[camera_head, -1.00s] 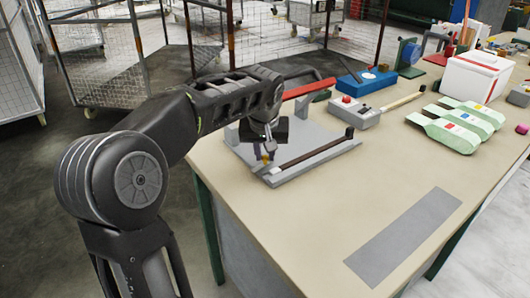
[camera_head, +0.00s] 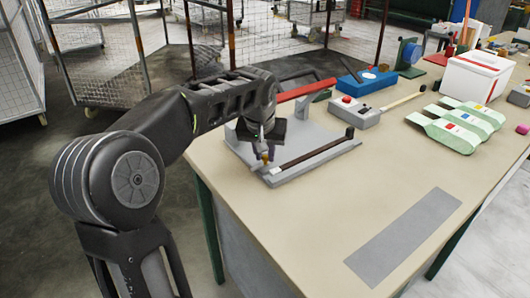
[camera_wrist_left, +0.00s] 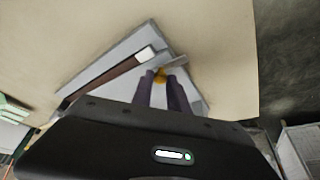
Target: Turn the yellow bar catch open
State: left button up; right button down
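The yellow bar catch (camera_head: 265,157) is a small yellow piece at the near left end of the grey press plate (camera_head: 312,137). In the left wrist view the catch (camera_wrist_left: 160,76) shows between the tips of my left gripper's (camera_wrist_left: 163,77) two dark purple fingers, partly hidden by them. In the head view my left gripper (camera_head: 263,153) points down over it. The fingers are a little apart; I cannot tell whether they touch the catch. A dark brown bar (camera_head: 315,152) lies along the plate's front, with a pale end piece (camera_wrist_left: 145,54) near the catch. My right gripper is not visible.
A grey box with a red button (camera_head: 358,113), a blue box (camera_head: 366,80), pale green pieces (camera_head: 448,132) and a white cooler (camera_head: 477,78) stand farther back. A grey mat (camera_head: 405,238) lies front right; the table around it is clear.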

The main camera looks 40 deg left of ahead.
pick_arm(q)
jog(key=o, duration=0.5)
jog(key=shift+c, duration=0.2)
jog(key=v, duration=0.8)
jog(key=shift+f, duration=0.1)
